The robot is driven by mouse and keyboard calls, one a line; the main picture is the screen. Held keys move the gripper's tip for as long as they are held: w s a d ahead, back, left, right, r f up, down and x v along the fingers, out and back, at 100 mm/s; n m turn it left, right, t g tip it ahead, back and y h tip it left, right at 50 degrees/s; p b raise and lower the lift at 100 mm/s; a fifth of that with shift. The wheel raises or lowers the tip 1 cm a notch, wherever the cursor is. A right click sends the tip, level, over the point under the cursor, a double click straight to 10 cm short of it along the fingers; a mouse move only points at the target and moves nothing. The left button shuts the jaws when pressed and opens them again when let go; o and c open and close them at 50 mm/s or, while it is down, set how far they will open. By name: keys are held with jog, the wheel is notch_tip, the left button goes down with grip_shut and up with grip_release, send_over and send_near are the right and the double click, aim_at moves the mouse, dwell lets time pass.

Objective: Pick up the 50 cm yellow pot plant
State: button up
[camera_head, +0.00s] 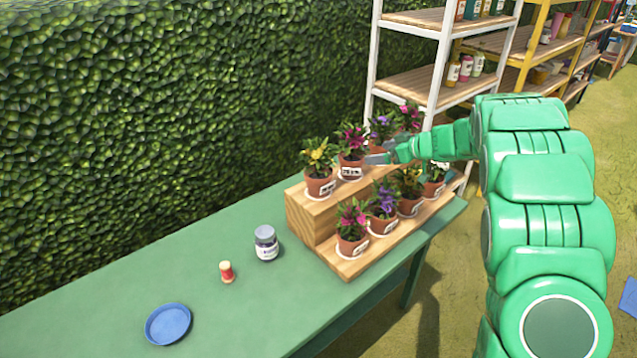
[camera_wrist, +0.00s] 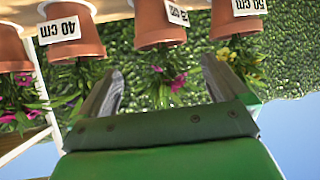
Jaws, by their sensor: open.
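The yellow-flowered plant in a terracotta pot (camera_head: 320,187) stands at the left end of the upper step of the wooden stand. In the wrist view, which is upside down, its pot (camera_wrist: 230,25) is at the upper right and its label reads 50 cm. My gripper (camera_head: 376,159) is open and empty, right of this pot, near the pink-flowered pot (camera_head: 350,169). In the wrist view my gripper (camera_wrist: 160,88) has its fingers either side of the pink flowers, with the yellow flowers (camera_wrist: 248,68) beyond the right finger, partly hidden by it.
The wooden stand (camera_head: 303,217) holds several other potted plants on two steps, including another yellowish one (camera_head: 408,204) in the front row. The green table (camera_head: 215,325) also carries a jar (camera_head: 265,243), a red spool-like item (camera_head: 227,272) and a blue dish (camera_head: 168,324). A hedge stands behind.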

aim_at(318, 178)
notch_tip(318, 178, up, 5)
jog(key=s+a+n+t+y, duration=0.1)
jog(key=s+a+y, duration=0.55)
jog(key=a, duration=0.55)
jog(key=shift+h, duration=0.35)
jog(key=f, duration=1.1)
jog(key=shift+s+f, duration=0.3)
jog(key=shift+x, duration=3.8)
jog(key=shift+r, duration=0.1)
jog(key=c, duration=1)
jog(key=shift+r, duration=0.1)
